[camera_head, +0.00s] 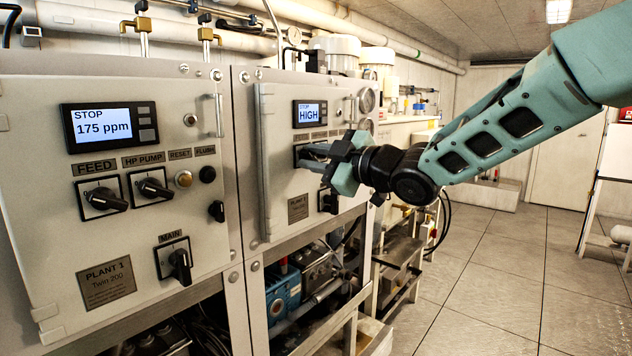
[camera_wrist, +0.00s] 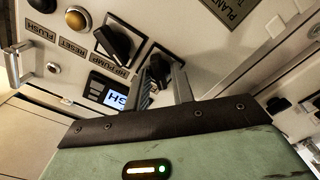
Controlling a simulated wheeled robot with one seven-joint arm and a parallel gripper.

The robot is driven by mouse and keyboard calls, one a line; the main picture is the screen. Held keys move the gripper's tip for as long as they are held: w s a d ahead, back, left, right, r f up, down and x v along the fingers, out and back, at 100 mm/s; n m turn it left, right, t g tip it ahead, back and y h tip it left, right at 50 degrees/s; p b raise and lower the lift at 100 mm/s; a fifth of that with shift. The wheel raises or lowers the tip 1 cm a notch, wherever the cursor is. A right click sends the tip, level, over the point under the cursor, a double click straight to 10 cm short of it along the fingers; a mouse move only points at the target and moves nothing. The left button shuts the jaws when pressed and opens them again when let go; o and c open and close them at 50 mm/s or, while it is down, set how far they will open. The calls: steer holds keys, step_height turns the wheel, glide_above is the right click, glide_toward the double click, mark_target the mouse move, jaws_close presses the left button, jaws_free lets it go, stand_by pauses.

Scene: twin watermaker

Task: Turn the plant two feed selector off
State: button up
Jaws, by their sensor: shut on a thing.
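The plant two panel (camera_head: 281,190) stands right of plant one, with a small display (camera_head: 309,113) reading STOP HIGH. My gripper (camera_head: 312,154) reaches in from the right to the selector below that display. In the wrist view the fingers (camera_wrist: 167,80) are shut on the black knob of the feed selector (camera_wrist: 159,67). The knob's pointing direction is mostly hidden by the fingers. The HP PUMP selector (camera_wrist: 113,42) sits close beside it. The display also shows in the wrist view (camera_wrist: 104,93).
Plant one's panel (camera_head: 128,240) is at the left, with its own FEED selector (camera_head: 101,198) and a display reading STOP 175 ppm. Plant two's lower black switch (camera_head: 329,201) is just under my gripper. Open floor (camera_head: 500,290) lies right.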

steer(key=shift+f+n+b, duration=0.15)
steer(key=shift+n+b, duration=1.05)
steer(key=shift+b, duration=0.15)
steer(key=o, duration=0.7)
steer(key=b+v, duration=0.2)
steer(key=v, duration=1.5)
steer(key=shift+s+d, duration=0.15)
steer(key=shift+s, duration=0.05)
